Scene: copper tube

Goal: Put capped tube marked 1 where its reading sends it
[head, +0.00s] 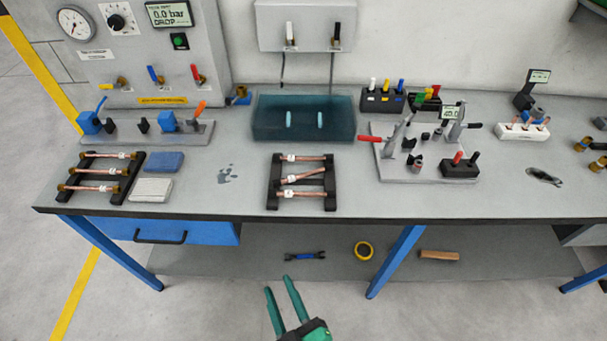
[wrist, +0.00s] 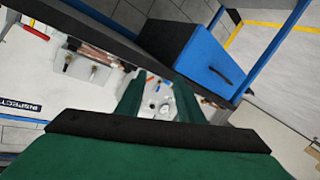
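Copper tubes with white labels lie across two black racks on the bench. The left rack (head: 127,183) holds several tubes with brass-coloured ends, among them a top tube (head: 108,156). The middle rack (head: 272,203) holds a top tube (head: 301,158), a slanted middle tube (head: 300,177) and a lower tube (head: 305,193). The label marks are too small to read, so I cannot tell which tube is 1. A gauge panel (head: 215,45) shows "0.0 bar DROP". My gripper (head: 278,284) is open and empty in front of the bench, its green fingers apart; they also show in the wrist view (wrist: 157,92).
A dark teal tank (head: 265,132) stands behind the middle rack. Blue and white pads (head: 153,190) lie beside the left rack. The bench's front edge lies beyond my gripper.

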